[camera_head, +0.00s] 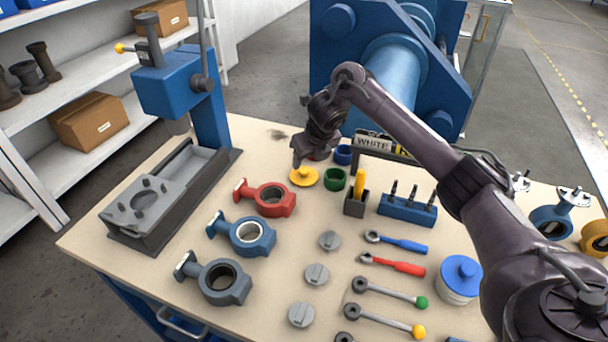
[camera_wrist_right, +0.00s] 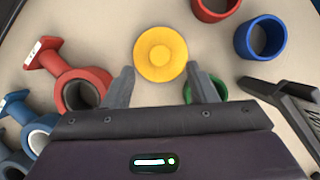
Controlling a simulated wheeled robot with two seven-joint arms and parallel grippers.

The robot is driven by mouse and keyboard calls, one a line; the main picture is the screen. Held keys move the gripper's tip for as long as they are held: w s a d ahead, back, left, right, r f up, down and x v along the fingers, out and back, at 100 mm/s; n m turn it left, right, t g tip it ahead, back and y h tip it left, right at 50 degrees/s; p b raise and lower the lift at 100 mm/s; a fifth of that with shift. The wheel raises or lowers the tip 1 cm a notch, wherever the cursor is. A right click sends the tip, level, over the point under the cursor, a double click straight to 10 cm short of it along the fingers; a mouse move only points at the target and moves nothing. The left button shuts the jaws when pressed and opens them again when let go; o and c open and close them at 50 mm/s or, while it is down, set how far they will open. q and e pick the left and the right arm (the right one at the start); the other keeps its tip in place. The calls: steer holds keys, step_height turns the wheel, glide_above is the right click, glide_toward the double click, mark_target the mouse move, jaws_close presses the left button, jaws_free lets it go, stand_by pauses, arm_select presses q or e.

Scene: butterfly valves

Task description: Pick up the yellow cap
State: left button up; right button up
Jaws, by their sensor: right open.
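The yellow cap (camera_head: 304,176) is a round disc with a raised knob, lying flat on the workbench near its back edge. In the right wrist view the cap (camera_wrist_right: 160,52) lies just beyond and between the fingertips. My right gripper (camera_head: 300,160) is right above and beside the cap in the head view. In the right wrist view the gripper (camera_wrist_right: 161,78) is open, its two fingers apart with nothing between them. My left gripper is not in view.
A green ring (camera_head: 335,179) stands close right of the cap, with a blue ring (camera_head: 343,155) behind it. A red valve body (camera_head: 268,198) lies to the front left. A dark holder with a yellow marker (camera_head: 356,203) and a blue tool rack (camera_head: 407,209) stand to the right.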

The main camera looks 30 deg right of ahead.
mark_target(304, 170)
steer(key=shift+w+a+f, duration=0.1)
steer(key=shift+f, duration=0.4)
steer(key=x, duration=0.3)
steer(key=shift+w+f, duration=0.2)
steer(key=shift+f, duration=0.15)
steer(key=shift+w+f, duration=0.15)
steer(key=shift+f, duration=0.05)
jaws_close()
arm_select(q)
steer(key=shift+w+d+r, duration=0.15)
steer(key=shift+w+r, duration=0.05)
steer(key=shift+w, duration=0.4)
arm_select(e)
steer(key=shift+r, duration=0.15)
